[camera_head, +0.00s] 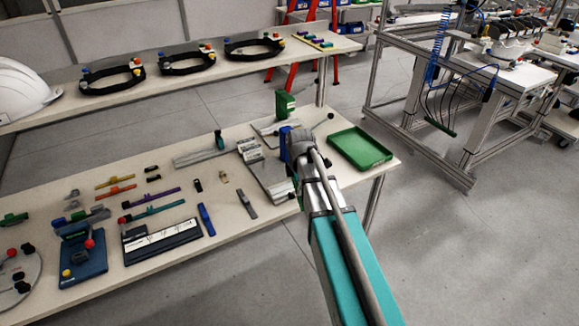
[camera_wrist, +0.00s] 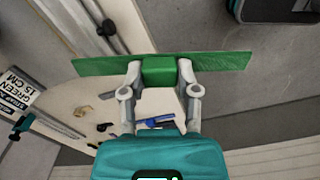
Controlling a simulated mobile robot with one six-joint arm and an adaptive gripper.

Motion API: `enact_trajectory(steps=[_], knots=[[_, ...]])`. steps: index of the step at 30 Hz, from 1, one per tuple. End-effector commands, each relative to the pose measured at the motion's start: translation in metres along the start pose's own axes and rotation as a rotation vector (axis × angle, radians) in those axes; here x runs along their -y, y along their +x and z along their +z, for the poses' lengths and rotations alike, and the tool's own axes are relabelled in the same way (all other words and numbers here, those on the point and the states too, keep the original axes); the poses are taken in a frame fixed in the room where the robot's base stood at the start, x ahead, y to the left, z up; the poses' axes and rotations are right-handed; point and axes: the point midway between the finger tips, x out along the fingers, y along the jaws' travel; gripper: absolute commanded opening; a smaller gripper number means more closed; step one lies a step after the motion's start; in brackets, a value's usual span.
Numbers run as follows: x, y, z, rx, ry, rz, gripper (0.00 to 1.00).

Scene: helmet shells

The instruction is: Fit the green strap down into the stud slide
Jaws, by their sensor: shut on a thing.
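In the wrist view a flat green strap (camera_wrist: 220,62) with a thicker green block at its middle lies crosswise between my fingertips. My gripper (camera_wrist: 160,74) is shut on that middle block, and both strap ends stick out freely to the sides. In the head view my own arm hides the fingertips and the strap. A grey metal fixture with a rod (camera_wrist: 98,22) shows beyond the strap at the top left of the wrist view. I cannot tell for certain which part is the stud slide, or whether the strap touches anything.
A green tray (camera_head: 360,148) lies right of my gripper. Several coloured straps, a blue fixture (camera_head: 84,258) and a black-framed board (camera_head: 162,241) fill the bench's left part.

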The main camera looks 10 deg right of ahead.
Motion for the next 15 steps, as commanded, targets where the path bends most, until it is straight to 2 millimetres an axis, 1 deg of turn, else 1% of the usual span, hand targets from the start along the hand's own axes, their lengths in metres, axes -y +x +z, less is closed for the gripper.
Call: enact_trajectory(steps=[5, 8, 11, 15], knots=[[-0.004, 0.001, 0.001, 0.0, 0.024, 0.0, 0.05], [-0.009, 0.002, 0.001, 0.0, 0.066, 0.0, 0.05], [-0.018, 0.004, 0.001, 0.0, 0.136, 0.0, 0.05], [-0.035, 0.008, 0.001, 0.0, 0.28, 0.0, 0.05]])
